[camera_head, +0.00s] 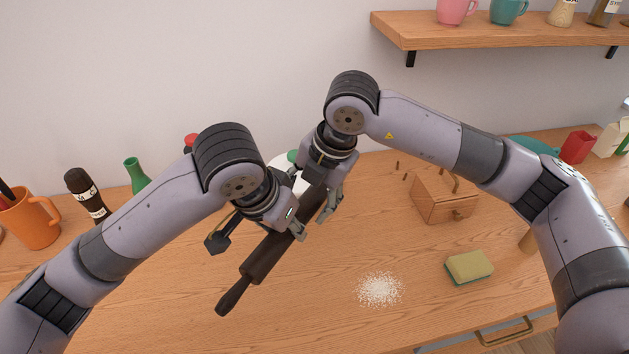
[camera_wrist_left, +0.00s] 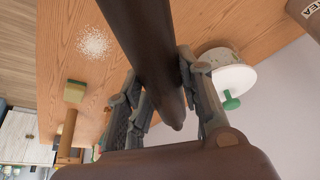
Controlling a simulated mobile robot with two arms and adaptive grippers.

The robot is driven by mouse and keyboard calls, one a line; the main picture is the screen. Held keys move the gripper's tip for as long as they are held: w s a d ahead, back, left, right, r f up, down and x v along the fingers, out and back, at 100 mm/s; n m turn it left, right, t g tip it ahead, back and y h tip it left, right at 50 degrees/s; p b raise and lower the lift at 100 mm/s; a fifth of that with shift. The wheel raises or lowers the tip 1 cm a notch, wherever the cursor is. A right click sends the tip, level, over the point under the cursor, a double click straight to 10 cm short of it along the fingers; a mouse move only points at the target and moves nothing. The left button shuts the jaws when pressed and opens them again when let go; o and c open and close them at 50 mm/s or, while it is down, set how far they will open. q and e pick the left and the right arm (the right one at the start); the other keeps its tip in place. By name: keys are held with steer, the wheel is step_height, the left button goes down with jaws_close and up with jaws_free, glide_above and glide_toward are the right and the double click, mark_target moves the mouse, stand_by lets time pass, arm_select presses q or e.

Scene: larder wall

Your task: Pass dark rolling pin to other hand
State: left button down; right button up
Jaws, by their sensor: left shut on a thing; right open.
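The dark brown rolling pin (camera_head: 262,260) is held slanted above the counter, its near handle at the lower left in the head view. My left gripper (camera_head: 292,226) is shut on it around the middle of its length. My right gripper (camera_head: 326,203) is open at the pin's upper end, its fingers beside the barrel; whether they touch it I cannot tell. The far handle is mostly hidden by my right gripper in the head view. In the left wrist view the pin (camera_wrist_left: 142,40) runs down from the top, with gripper fingers on both sides.
A wooden box (camera_head: 440,202), a sponge (camera_head: 469,267) and a white granular patch (camera_head: 379,290) are on the right of the counter. An orange mug (camera_head: 33,220), a dark bottle (camera_head: 85,192) and a green bottle (camera_head: 136,175) stand left. The front middle is clear.

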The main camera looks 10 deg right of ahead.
steer(key=shift+w+a+f, duration=0.1)
steer(key=shift+f, duration=0.3)
steer(key=shift+c, duration=0.2)
steer(key=c, duration=0.5)
arm_select(q)
steer(key=shift+s+d, duration=0.2)
arm_select(e)
steer(key=shift+a+r, duration=0.15)
jaws_close()
arm_select(q)
steer(key=c, duration=1.5)
jaws_free()
steer(key=o, duration=0.5)
steer(key=shift+w+a, duration=0.1)
steer(key=shift+c, duration=0.2)
steer(key=shift+r, duration=0.1)
